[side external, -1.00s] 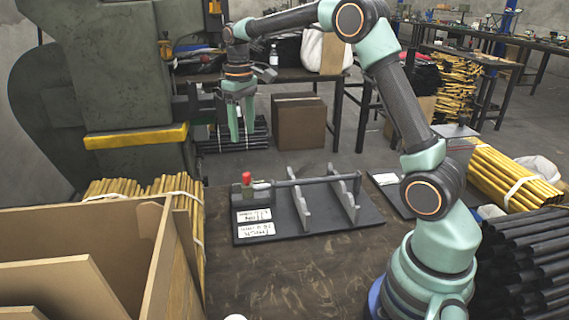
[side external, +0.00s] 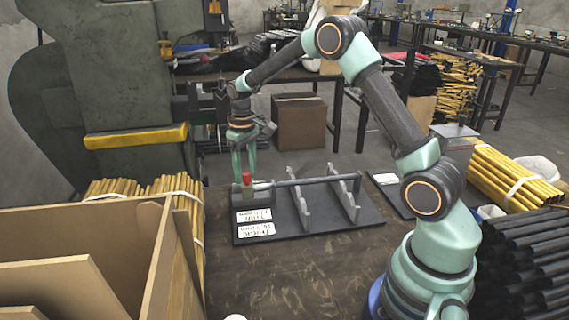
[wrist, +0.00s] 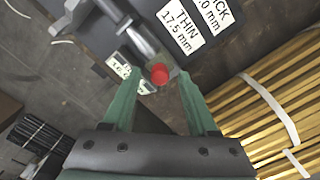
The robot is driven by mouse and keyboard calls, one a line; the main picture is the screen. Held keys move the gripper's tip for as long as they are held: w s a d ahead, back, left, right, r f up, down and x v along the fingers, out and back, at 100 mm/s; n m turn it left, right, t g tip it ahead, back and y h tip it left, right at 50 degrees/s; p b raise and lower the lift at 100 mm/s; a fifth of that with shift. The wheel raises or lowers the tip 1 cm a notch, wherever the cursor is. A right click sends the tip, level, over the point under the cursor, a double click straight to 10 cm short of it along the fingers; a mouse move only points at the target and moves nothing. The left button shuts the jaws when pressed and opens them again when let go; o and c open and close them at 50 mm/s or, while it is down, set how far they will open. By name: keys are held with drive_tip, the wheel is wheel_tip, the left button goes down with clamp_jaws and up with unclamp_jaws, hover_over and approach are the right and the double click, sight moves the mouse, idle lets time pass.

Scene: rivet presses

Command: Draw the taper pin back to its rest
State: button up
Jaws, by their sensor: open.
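The taper pin shows as a red knob (side external: 247,178) standing upright at the left end of a dark fixture plate (side external: 290,232). It also shows in the wrist view as a red round top (wrist: 159,74). My gripper (side external: 244,170) is open and points down right over the knob. In the wrist view its two green fingers (wrist: 158,78) lie one on each side of the knob, with gaps between. Whether the fingertips reach down beside the knob is hard to tell. The pin's shaft below the knob is hidden.
A long grey rod (side external: 306,181) runs right from the knob's block through two upright notched plates (side external: 346,198). White THIN and THICK labels (side external: 256,230) lie in front. A wooden crate (side external: 165,260) stands at the front left. The bench front is clear.

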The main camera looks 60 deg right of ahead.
drive_tip(key=shift+c, duration=0.3)
clamp_jaws()
drive_tip(key=shift+a, duration=0.1)
idle(1.1)
